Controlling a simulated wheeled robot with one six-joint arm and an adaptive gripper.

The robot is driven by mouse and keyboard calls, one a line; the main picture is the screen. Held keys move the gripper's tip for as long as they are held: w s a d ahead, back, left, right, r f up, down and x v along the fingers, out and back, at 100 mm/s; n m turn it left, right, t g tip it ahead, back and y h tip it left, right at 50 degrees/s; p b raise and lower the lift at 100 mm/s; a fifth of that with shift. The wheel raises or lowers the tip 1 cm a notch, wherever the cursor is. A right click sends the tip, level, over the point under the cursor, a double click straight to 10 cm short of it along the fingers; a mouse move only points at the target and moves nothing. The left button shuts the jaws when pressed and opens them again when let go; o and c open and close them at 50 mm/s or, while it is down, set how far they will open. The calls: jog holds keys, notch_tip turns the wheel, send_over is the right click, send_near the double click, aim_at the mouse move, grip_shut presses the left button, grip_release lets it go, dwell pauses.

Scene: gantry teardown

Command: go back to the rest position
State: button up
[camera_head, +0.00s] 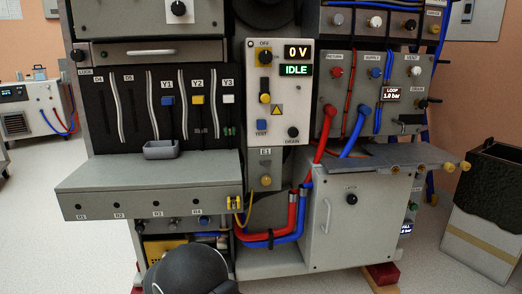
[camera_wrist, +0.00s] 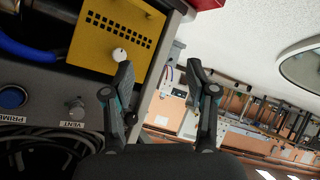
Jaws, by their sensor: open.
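My gripper (camera_wrist: 160,72) is open and empty in the wrist view, with its two dark fingers spread apart. A yellow panel (camera_wrist: 107,30) with rows of dark holes and a white round knob lies just beyond the left finger, whose tip shows close beside the knob; I cannot tell whether they touch. In the head view a dark rounded part of my arm shows at the bottom, in front of the machine's lower left. The gripper fingers cannot be made out there.
A grey bench (camera_head: 150,184) juts out above a yellow unit (camera_head: 165,249) in the lower bay. Red hoses (camera_head: 275,233) and blue hoses (camera_head: 290,236) run low beside a grey cabinet (camera_head: 345,222). A dark-topped bin (camera_head: 484,232) stands at right. White floor is free at left.

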jog(key=s+d+r+m+g+h, duration=0.1)
jog(key=s+d+r+m, duration=0.2)
jog(key=s+d+r, duration=0.7)
jog(key=s+d+r+m+g+h, duration=0.2)
jog(key=s+d+r, duration=0.9)
jog(key=d, duration=1.3)
jog(key=s+d+r+m+g+h, duration=0.1)
jog(key=s+d+r+m, duration=0.4)
jog(key=s+d+r, duration=0.5)
jog(key=s+d+h, duration=0.1)
jog(key=d, duration=0.6)
jog(key=shift+s+r+m+g, duration=0.15)
jog(key=shift+r+m+g, duration=0.15)
jog(key=shift+r, duration=0.05)
